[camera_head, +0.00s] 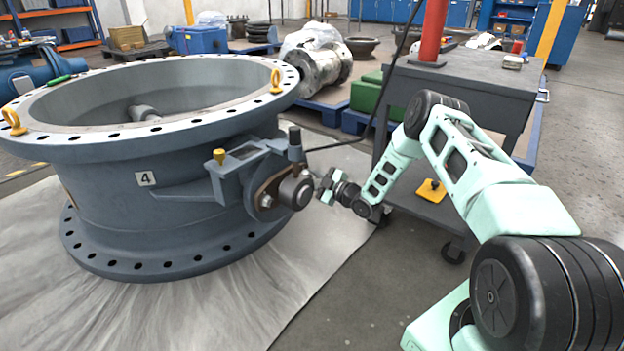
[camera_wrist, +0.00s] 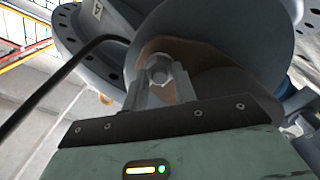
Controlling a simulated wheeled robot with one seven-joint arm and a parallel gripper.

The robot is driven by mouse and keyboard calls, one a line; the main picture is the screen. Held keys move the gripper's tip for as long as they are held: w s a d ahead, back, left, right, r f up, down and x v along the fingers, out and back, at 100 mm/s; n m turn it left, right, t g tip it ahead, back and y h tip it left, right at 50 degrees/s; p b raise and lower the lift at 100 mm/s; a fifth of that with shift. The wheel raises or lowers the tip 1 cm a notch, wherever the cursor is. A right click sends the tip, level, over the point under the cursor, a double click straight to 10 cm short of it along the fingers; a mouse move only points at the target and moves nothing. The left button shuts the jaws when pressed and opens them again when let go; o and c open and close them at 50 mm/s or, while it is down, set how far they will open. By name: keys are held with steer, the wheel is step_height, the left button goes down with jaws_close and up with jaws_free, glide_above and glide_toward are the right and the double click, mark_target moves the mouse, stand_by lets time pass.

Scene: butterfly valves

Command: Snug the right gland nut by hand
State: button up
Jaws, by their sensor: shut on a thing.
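The big grey valve body (camera_head: 150,190), marked 4, stands on a pale sheet. Its round dark shaft end (camera_head: 302,194) and brownish gland flange stick out at its right side; the flange also shows in the wrist view (camera_wrist: 205,88). My gripper (camera_head: 322,186) is at the right of the shaft end. In the wrist view my gripper (camera_wrist: 160,80) has its two fingers on either side of a light metal gland nut (camera_wrist: 159,70) on the flange and is shut on it. In the head view this nut cannot be made out. Another nut (camera_head: 266,201) shows on the flange's left side.
A grey cart (camera_head: 480,85) with a red post stands behind my arm, with a yellow piece on its lower shelf. A thin black cable (camera_head: 385,95) hangs beside the valve and crosses the wrist view's left side. Yellow eyebolts (camera_head: 276,80) stand on the valve's rim.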

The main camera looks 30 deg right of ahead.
steer(key=o, duration=1)
steer(key=shift+f, duration=0.1)
steer(key=shift+a, duration=0.1)
